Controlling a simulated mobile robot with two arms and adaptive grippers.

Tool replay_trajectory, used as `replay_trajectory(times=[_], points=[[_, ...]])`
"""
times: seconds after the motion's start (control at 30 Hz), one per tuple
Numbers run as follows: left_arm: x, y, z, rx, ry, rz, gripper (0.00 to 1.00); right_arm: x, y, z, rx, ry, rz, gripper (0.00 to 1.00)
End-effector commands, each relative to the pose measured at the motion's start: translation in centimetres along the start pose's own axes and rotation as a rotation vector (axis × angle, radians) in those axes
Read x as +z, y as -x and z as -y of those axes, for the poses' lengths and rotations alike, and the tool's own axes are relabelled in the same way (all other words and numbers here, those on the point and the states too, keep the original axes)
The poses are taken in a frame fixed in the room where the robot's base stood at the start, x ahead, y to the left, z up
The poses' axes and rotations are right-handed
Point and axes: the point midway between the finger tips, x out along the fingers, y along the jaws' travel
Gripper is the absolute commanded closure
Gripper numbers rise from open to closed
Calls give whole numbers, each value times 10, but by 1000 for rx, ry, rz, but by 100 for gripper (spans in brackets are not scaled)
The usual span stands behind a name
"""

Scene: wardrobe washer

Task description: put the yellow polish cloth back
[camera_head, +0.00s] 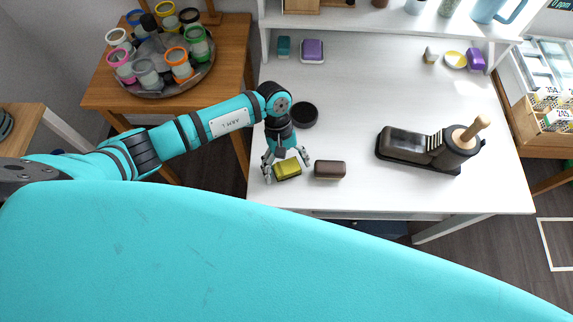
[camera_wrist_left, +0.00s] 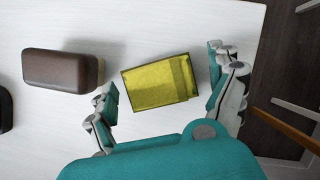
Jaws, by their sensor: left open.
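The yellow polish cloth (camera_head: 288,169) lies folded near the front left edge of the white table (camera_head: 375,85). In the left wrist view the cloth (camera_wrist_left: 158,86) is a yellow rectangle with a dark border. My left gripper (camera_head: 287,163) points down over it and is open. In the left wrist view its fingers (camera_wrist_left: 161,82) stand on either side of the cloth, with gaps between. I cannot tell its exact height above the table. My right gripper is not in view.
A dark brown brush-like block (camera_head: 330,169) lies close right of the cloth; it also shows in the left wrist view (camera_wrist_left: 62,70). A round black tin (camera_head: 304,115) is behind. A dark stand with a wooden handle (camera_head: 418,147) is at the right. The front middle is clear.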

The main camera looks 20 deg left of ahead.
Motion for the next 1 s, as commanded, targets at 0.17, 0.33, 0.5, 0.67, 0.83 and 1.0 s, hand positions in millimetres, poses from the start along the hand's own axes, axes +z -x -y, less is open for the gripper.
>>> replay_trajectory(times=[0.17, 0.33, 0.5, 0.67, 0.83, 1.0], points=[[1, 2, 0, 0, 0, 1, 9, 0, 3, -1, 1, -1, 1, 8], [-1, 20, -1, 3, -2, -3, 9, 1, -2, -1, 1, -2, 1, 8], [-2, 56, -1, 3, -2, -5, 9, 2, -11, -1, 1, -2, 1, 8], [-1, 90, 0, 3, -1, -4, 9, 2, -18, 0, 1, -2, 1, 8], [0, 113, 0, 1, 0, -2, 9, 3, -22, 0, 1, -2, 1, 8], [1, 122, 0, 1, 0, 0, 9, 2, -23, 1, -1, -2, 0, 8]])
